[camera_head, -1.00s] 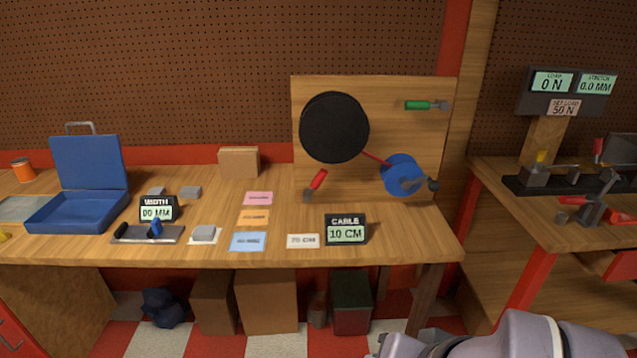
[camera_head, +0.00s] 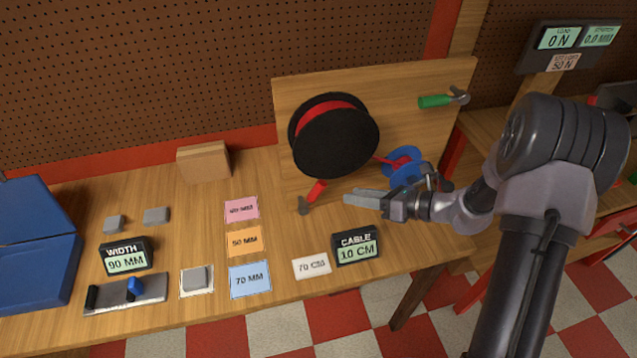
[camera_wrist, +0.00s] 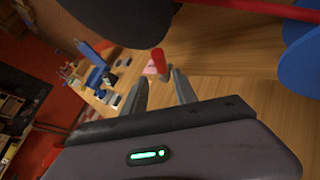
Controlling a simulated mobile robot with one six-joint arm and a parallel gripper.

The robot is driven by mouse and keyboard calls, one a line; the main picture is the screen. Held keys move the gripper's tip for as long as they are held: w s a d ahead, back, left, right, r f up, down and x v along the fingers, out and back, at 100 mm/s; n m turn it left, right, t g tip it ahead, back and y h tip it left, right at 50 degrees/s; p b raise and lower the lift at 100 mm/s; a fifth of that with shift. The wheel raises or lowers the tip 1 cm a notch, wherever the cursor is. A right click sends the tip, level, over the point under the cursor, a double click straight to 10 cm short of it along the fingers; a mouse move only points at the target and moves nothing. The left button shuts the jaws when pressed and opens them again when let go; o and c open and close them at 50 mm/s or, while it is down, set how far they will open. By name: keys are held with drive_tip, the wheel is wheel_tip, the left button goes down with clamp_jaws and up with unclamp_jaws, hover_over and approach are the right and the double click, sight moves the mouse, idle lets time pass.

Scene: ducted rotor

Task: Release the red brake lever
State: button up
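The red brake lever (camera_head: 316,191) stands tilted on a dark foot at the base of the wooden backboard, just below the black cable reel (camera_head: 334,137). In the wrist view the lever's red handle (camera_wrist: 158,58) shows just beyond and between the fingertips. My gripper (camera_head: 362,199) reaches in from the right, its fingers pointing left toward the lever, a short way to the right of it. In the wrist view my gripper (camera_wrist: 158,84) has its two fingers apart with nothing between them. I cannot see contact with the lever.
The blue spool (camera_head: 404,160) with red cable is behind my gripper; the black reel overhangs the lever. A green-handled tool (camera_head: 436,101) hangs at upper right. Bare tabletop surrounds the lever's front.

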sight(318, 191)
drive_tip(key=b+x, duration=0.2)
drive_tip(key=x, duration=1)
drive_tip(key=shift+a, duration=0.1)
clamp_jaws()
drive_tip(key=shift+f, duration=0.15)
idle(0.7)
